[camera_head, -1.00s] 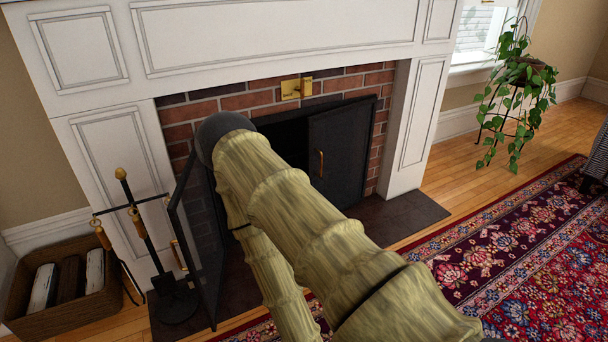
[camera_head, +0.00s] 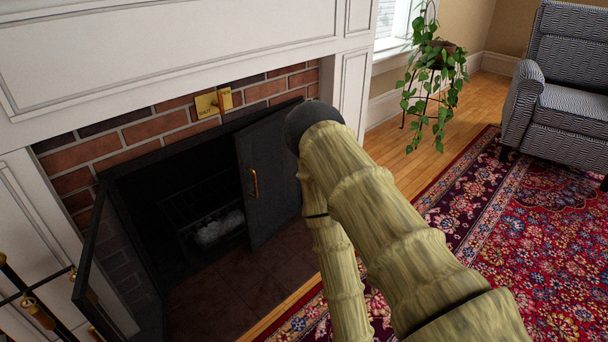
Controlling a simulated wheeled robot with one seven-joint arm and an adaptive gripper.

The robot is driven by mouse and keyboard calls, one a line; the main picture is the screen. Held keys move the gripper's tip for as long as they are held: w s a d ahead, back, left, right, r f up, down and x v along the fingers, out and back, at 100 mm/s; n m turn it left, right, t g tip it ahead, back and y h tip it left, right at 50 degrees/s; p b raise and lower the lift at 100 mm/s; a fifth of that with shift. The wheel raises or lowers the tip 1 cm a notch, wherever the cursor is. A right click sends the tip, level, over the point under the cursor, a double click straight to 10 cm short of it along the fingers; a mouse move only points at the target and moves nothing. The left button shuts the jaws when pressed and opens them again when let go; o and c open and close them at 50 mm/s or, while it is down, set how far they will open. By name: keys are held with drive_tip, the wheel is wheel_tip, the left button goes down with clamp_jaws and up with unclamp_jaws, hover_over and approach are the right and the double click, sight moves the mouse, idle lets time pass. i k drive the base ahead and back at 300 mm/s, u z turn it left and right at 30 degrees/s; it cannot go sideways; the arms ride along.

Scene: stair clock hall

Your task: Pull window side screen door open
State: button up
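The fireplace has two dark screen doors. The window side screen door (camera_head: 268,185) is on the right, toward the window, with a brass handle (camera_head: 254,184) on its left edge. It looks shut or nearly shut across the right half of the opening. The other screen door (camera_head: 118,262) on the left stands swung open toward the room. My arm reaches up from the bottom right, with its dark rounded joint in front of the right edge of the window side door. My gripper does not show; I cannot tell what it touches.
A brass damper plate (camera_head: 214,102) is on the brick above the opening. Fire tools (camera_head: 35,310) stand at lower left. A potted plant (camera_head: 436,80) on a stand and a patterned armchair (camera_head: 562,90) are at right. The red rug (camera_head: 530,230) has clear room.

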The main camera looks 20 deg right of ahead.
sight(261, 147)
drive_tip(key=z, duration=0.2)
drive_tip(key=i, duration=1.05)
drive_tip(key=u, duration=0.3)
